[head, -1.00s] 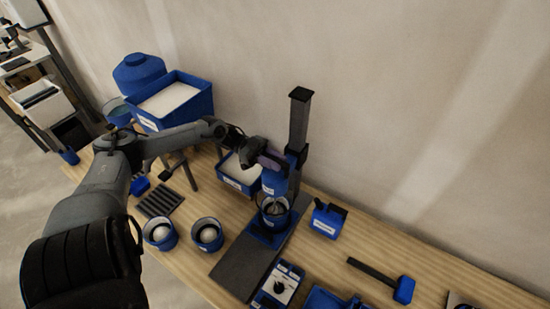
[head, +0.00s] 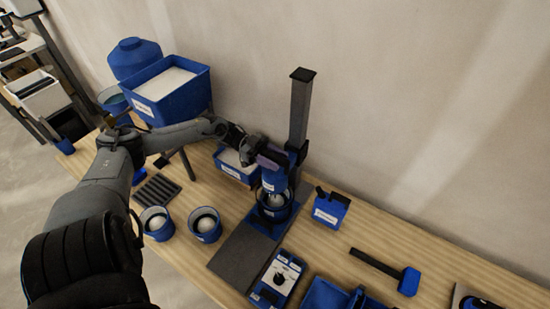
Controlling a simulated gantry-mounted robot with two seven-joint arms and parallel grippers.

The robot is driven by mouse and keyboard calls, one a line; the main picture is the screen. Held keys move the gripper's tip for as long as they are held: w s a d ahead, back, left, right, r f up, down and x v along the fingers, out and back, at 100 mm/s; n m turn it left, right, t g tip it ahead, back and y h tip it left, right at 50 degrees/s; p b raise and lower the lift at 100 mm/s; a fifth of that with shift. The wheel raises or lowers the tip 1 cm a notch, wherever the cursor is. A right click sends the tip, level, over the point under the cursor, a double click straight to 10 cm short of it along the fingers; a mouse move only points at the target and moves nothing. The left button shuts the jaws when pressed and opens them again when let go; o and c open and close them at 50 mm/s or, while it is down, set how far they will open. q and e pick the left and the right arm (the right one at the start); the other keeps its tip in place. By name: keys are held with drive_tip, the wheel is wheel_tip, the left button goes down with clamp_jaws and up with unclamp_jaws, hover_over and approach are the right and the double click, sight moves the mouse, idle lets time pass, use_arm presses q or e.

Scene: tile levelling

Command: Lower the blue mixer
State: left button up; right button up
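The blue mixer (head: 273,181) hangs on a dark upright post (head: 300,112), well below its top. Its lower end is at the mouth of a dark-blue bucket (head: 263,214) on the stand's base; how deep it reaches inside is hard to tell. My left gripper (head: 264,158) is at the upper part of the mixer, on its left side, touching or very close. Its fingers are dark and partly merge with the mixer, so their closure cannot be made out. My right gripper is not in view.
Two small buckets (head: 156,224) stand left of the stand's dark base plate (head: 240,258). A blue box (head: 330,208), a control box with a dial (head: 279,276) and a mallet (head: 408,281) lie to the right and front. A large blue bin (head: 180,99) stands behind my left arm.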

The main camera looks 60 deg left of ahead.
use_arm(q)
drive_tip(key=shift+a+r, duration=0.1)
drive_tip(key=b+v, duration=0.2)
drive_tip(key=v, duration=0.8)
drive_tip(key=shift+s+a, duration=0.15)
drive_tip(key=shift+a, duration=0.2)
